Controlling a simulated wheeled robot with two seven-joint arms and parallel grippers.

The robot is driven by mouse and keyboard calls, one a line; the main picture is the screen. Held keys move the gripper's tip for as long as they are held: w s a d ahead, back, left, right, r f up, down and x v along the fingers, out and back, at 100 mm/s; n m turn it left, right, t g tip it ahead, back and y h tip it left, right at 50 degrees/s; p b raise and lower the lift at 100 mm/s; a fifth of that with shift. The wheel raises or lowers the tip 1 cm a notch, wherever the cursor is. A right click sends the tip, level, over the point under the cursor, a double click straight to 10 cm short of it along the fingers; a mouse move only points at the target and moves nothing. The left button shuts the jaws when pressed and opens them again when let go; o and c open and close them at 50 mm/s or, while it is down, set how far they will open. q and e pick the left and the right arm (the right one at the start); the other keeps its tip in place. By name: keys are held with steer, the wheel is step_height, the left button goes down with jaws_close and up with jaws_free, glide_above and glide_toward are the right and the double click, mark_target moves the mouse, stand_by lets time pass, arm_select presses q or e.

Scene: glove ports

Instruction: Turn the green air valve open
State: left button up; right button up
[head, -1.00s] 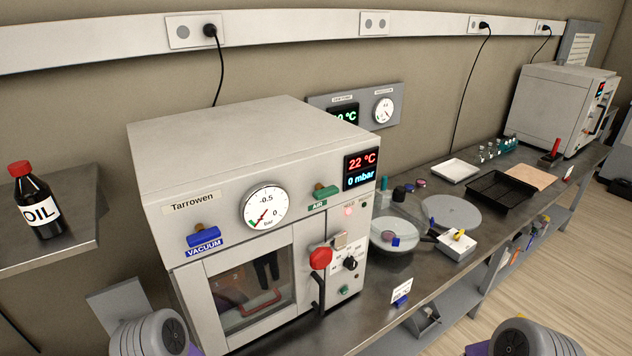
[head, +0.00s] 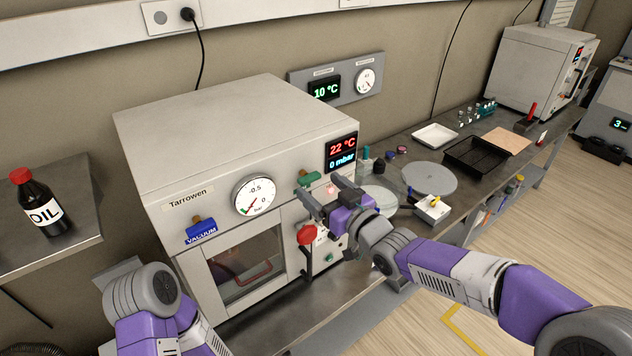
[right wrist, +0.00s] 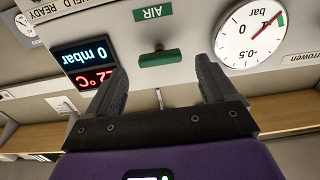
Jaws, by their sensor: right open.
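The green air valve (head: 308,178) is a small bar handle on the front of the grey Tarrowen oven (head: 240,125), between the round gauge and the display. In the right wrist view, which is upside down, the green handle (right wrist: 160,58) lies level beside its AIR label. My right gripper (head: 319,188) is open and empty in front of the panel. In the wrist view its two fingers (right wrist: 161,72) stand on either side of the handle, with gaps and no visible contact. My left gripper is out of view; only my left arm shows.
The round gauge (head: 255,195), blue vacuum valve (head: 201,232) and red door knob (head: 307,234) are close by on the oven front. The display (head: 341,152) reads 22 °C and 0 mbar. A glass-like round vessel and trays stand on the bench to the right.

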mark_target(307, 176)
steer(key=shift+x, duration=1.45)
steer(key=shift+c, duration=0.4)
steer(key=c, duration=1)
